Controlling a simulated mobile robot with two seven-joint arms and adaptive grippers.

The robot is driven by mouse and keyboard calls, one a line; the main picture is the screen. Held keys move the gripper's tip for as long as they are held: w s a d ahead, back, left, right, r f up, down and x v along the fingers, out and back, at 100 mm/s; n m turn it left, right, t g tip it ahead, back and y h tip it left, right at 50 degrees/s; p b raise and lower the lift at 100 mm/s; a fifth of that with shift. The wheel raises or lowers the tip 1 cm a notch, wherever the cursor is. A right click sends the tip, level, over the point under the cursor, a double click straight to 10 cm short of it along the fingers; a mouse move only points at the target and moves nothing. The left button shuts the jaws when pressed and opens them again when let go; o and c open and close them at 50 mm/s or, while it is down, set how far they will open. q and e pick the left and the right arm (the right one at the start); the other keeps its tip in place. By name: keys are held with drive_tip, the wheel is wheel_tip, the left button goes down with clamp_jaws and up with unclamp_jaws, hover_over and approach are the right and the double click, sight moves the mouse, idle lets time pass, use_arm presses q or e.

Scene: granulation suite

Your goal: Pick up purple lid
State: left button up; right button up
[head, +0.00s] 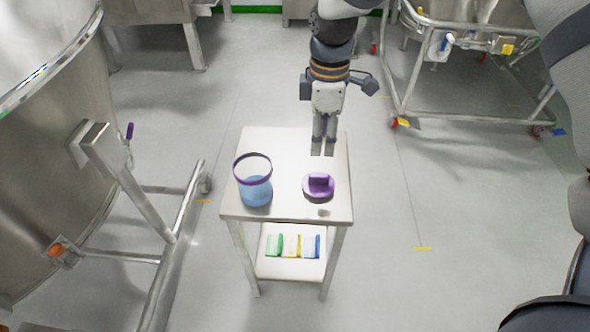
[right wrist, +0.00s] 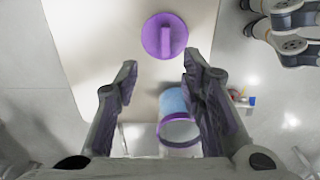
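The purple lid (head: 319,187) is a round disc with a raised bar handle. It lies on the top of a small white table (head: 285,147), right of the blue container. It also shows at the top of the right wrist view (right wrist: 164,36), handle up. My right gripper (head: 324,148) is over the far part of the table, beyond the lid, pointing down. My left gripper is not in view.
A blue container with a purple rim (head: 256,191) stands left of the lid. The lower shelf (head: 290,268) holds green, yellow and blue items. A large steel vessel (head: 50,190) stands left; a wheeled frame (head: 470,118) stands back right.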

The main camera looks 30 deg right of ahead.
sight(319, 175)
drive_tip(key=f, duration=0.7)
drive_tip(key=f+b, duration=0.1)
drive_tip(key=f, duration=0.3)
drive_tip(key=shift+s+a+f, duration=0.1)
drive_tip(key=shift+s+a, duration=0.05)
drive_tip(key=shift+s, duration=0.2)
clamp_jaws()
